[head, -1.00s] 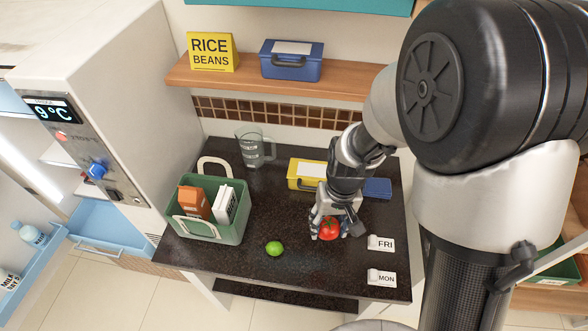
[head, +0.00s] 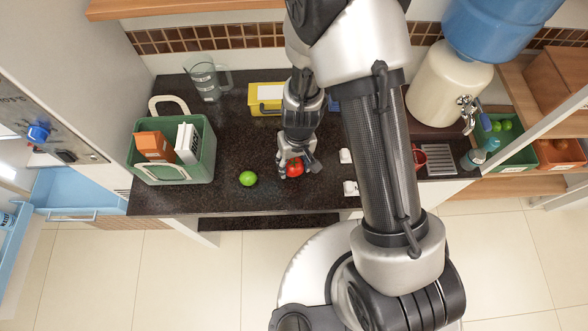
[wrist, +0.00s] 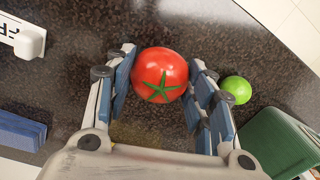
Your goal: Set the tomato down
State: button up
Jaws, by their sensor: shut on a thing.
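The red tomato (head: 294,168) with a green star-shaped stem is at my gripper on the dark speckled counter (head: 225,195). My gripper (head: 292,167) points down at it near the counter's front part. In the wrist view the tomato (wrist: 160,74) sits between the two blue-padded fingers of my gripper (wrist: 160,85), which are shut on it. Whether the tomato's underside touches the counter cannot be told.
A green lime (head: 248,178) lies to the left of the tomato. Further left is a green basket (head: 172,173) with cartons. A glass pitcher (head: 207,82) and a yellow box (head: 266,98) stand behind. White label holders (head: 350,188) stand to the right.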

aim_at(294, 170)
jog(key=shift+f+b, duration=0.75)
jog(key=shift+f, duration=1.2)
jog(key=shift+f, duration=0.15)
jog(key=o, duration=1.1)
